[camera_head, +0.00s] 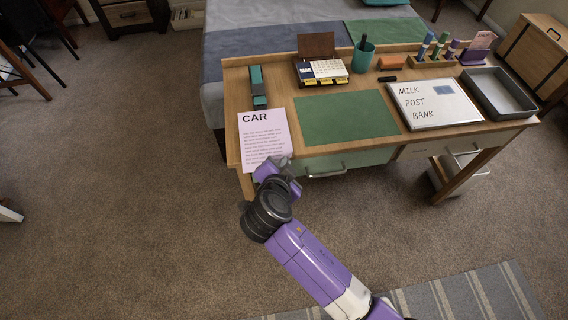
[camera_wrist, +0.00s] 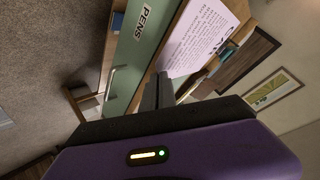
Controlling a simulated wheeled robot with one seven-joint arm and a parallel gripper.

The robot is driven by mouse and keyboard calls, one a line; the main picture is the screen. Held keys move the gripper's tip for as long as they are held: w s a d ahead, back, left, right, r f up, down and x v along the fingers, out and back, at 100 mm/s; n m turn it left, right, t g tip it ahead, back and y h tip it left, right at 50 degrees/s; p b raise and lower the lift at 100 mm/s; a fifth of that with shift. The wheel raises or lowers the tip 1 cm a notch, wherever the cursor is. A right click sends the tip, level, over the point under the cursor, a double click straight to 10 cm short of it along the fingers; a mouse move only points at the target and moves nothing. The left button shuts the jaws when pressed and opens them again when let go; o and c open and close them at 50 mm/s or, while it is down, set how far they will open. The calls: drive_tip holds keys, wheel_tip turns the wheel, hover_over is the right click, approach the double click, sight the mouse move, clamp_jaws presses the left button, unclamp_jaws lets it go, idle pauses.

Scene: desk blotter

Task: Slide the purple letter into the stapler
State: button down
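The purple letter (camera_head: 264,139) is a pale lilac sheet headed "CAR". It lies at the desk's front left, its near edge reaching past the desk's front edge. It also shows in the wrist view (camera_wrist: 205,38). The teal and black stapler (camera_head: 257,84) stands on the desk just beyond the letter's far edge, its long side pointing toward the back. My gripper (camera_head: 273,163) is at the letter's near edge. In the wrist view its dark fingers (camera_wrist: 158,88) are close together at the paper's edge and look shut on it; the exact contact is partly hidden.
A green blotter (camera_head: 345,118) lies right of the letter, with a whiteboard (camera_head: 434,103) and a grey tray (camera_head: 498,94) farther right. A drawer (camera_wrist: 148,45) labelled "PENS" is below the desktop.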

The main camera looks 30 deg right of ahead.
sight(282, 148)
drive_tip(key=shift+w, duration=0.15)
drive_tip(key=shift+w+d+f+b, duration=0.15)
drive_tip(key=shift+w+d+b, duration=0.2)
drive_tip(key=shift+w+b, duration=0.45)
drive_tip(key=shift+w+d+f+b, duration=0.2)
drive_tip(key=shift+w+d+b, duration=0.2)
drive_tip(key=shift+w, duration=0.8)
drive_tip(key=shift+w+d+f+b, duration=0.15)
drive_tip(key=shift+w+d+b, duration=0.15)
drive_tip(key=shift+w+b, duration=0.55)
drive_tip(key=shift+w, duration=0.15)
drive_tip(key=c, duration=1.6)
unclamp_jaws()
drive_tip(key=shift+f, duration=0.15)
drive_tip(key=shift+s+d+f, duration=0.1)
drive_tip(key=shift+s, duration=0.25)
drive_tip(key=v, duration=0.8)
drive_tip(key=shift+w+r, duration=0.3)
drive_tip(key=shift+w, duration=0.1)
